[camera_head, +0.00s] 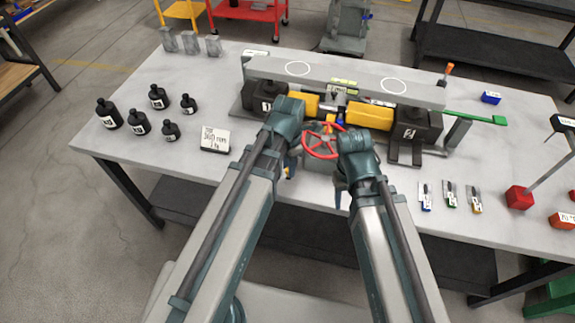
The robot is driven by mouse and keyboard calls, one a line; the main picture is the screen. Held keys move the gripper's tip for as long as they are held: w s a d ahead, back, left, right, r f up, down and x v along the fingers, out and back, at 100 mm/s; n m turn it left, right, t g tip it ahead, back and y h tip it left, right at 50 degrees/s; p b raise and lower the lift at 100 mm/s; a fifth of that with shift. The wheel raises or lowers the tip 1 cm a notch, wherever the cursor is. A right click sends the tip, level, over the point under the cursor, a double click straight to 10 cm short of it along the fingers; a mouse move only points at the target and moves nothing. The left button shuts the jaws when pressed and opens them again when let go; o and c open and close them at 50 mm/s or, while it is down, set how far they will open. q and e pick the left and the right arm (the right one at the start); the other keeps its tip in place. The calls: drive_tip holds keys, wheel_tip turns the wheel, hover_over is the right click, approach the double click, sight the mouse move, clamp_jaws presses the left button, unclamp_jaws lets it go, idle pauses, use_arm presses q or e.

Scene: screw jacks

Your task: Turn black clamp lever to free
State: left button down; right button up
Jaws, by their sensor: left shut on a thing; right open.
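The screw-jack rig has a long grey beam (345,87) lying across two dark jack blocks, the left block (262,98) and the right block (412,128). A red handwheel (318,146) sits in front, between my arms. I cannot make out the black clamp lever; it may be hidden by my arms. My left gripper (291,166) is just left of the handwheel. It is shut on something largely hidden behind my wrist. My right gripper (343,193) is open, just right of and nearer than the handwheel, with its fingers pointing down and nothing visible between them.
A green bar (480,118) sticks out at the rig's right. Small tools (450,196) and a red block (519,197) lie right. The front right tabletop is partly clear.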

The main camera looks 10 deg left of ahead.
use_arm(q)
drive_tip(key=shift+d, duration=0.1)
idle(0.5)
drive_tip(key=c, duration=0.7)
unclamp_jaws()
drive_tip(key=shift+o, duration=0.2)
drive_tip(key=shift+r, duration=0.15)
wheel_tip(320, 180, up, 14)
drive_tip(key=p, duration=1.4)
drive_tip(key=shift+f, duration=0.25)
